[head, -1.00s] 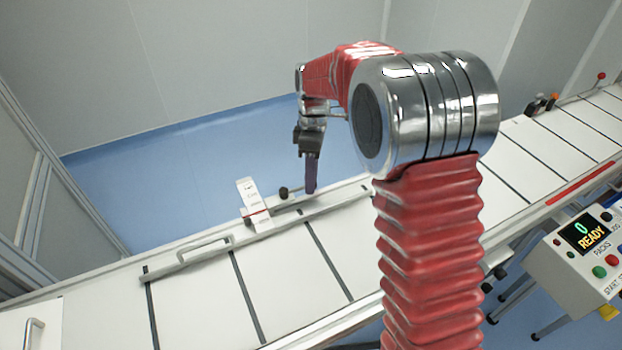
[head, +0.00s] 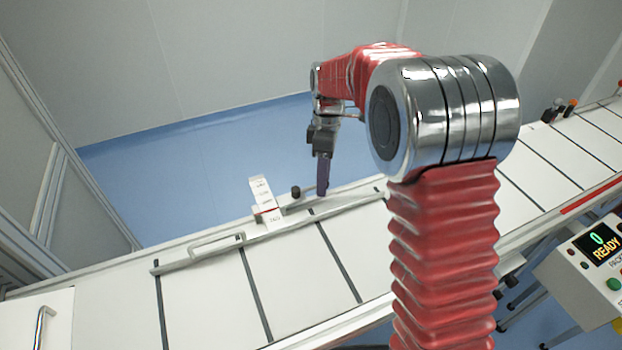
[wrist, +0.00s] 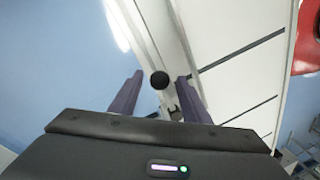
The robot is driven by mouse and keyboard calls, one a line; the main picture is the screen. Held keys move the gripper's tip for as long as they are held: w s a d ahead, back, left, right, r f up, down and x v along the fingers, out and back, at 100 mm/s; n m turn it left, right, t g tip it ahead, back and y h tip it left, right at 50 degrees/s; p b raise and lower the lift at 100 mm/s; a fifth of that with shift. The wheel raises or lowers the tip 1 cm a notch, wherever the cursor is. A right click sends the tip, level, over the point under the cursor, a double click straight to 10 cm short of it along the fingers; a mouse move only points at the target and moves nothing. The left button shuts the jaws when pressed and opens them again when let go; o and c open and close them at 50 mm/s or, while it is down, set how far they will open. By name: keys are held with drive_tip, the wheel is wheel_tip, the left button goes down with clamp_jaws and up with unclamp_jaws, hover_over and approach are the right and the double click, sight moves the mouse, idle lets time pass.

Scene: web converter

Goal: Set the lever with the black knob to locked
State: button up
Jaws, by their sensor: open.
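The black knob (head: 296,192) stands at the far edge of the conveyor, beside a small white label plate (head: 262,190) with red marks whose text I cannot read. The lever's arm is too small in the head view to tell its setting. My gripper (head: 322,190) points down just right of the knob in the head view, with dark purple fingers. In the wrist view my gripper (wrist: 160,82) is open, and the black knob (wrist: 160,79) appears in the gap between the fingertips. I cannot tell its depth; no contact shows.
A long grey guide rail (head: 270,233) with a loop handle (head: 217,243) runs along the conveyor near the knob. The white conveyor (head: 285,280) has dark cross strips. A control box (head: 590,262) reading READY stands at right. Blue floor lies beyond the conveyor.

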wheel_tip(320, 180, up, 13)
drive_tip(key=w, duration=0.2)
drive_tip(key=shift+w+d+r, duration=0.2)
drive_tip(key=shift+w+d, duration=0.1)
idle(0.7)
